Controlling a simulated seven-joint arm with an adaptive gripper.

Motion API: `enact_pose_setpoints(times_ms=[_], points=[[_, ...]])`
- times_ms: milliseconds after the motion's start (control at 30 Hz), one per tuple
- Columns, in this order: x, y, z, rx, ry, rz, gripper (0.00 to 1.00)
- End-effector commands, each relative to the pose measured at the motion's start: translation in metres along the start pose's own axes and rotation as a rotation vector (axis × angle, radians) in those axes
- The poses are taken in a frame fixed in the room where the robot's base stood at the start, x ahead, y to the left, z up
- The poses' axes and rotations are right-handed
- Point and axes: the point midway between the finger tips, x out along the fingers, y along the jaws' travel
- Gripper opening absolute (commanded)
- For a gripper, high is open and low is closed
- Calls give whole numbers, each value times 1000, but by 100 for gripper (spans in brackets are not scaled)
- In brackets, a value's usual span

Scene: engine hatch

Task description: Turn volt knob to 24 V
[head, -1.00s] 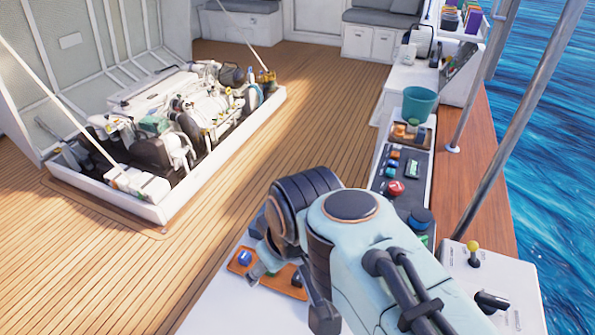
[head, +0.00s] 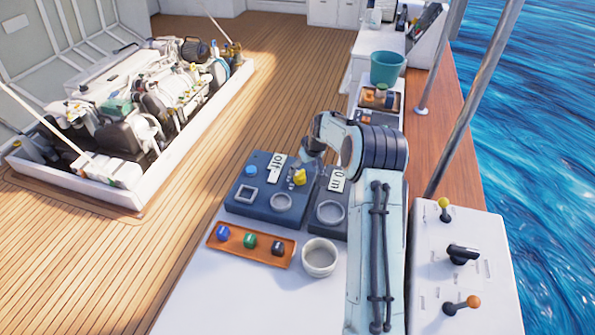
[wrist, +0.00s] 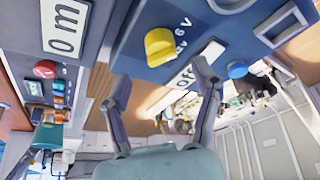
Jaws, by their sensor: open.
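The yellow volt knob (head: 299,177) sits on the dark blue panel (head: 234,204). In the wrist view the knob (wrist: 160,46) shows close up, with "6 V" marks beside it and a white display (wrist: 186,77) that appears to read "off". The display (head: 277,164) also shows in the head view. My gripper (head: 312,158) is over the far side of this panel, close to the knob. In the wrist view my gripper (wrist: 165,70) is open and empty, its two fingers apart. The knob appears beyond the fingertips, not between them. Its exact pointer direction is unclear.
A neighbouring panel (head: 330,232) has a "0 m" display. An orange tray (head: 225,240) with several small coloured pieces and a white cup (head: 320,256) are in front. A teal bucket (head: 388,67) is behind. A white lever box (head: 430,295) stands right.

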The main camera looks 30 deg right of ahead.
Motion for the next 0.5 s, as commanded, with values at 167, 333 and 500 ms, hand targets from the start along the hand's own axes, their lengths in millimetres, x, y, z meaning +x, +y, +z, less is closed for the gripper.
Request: enact_pose_setpoints(times_ms=[167,333,500], points=[[31,-2,1,-2,-3,-3,63],[49,-2,0,-2,-2,-1,63],[52,-2,0,-2,-1,0,63]])
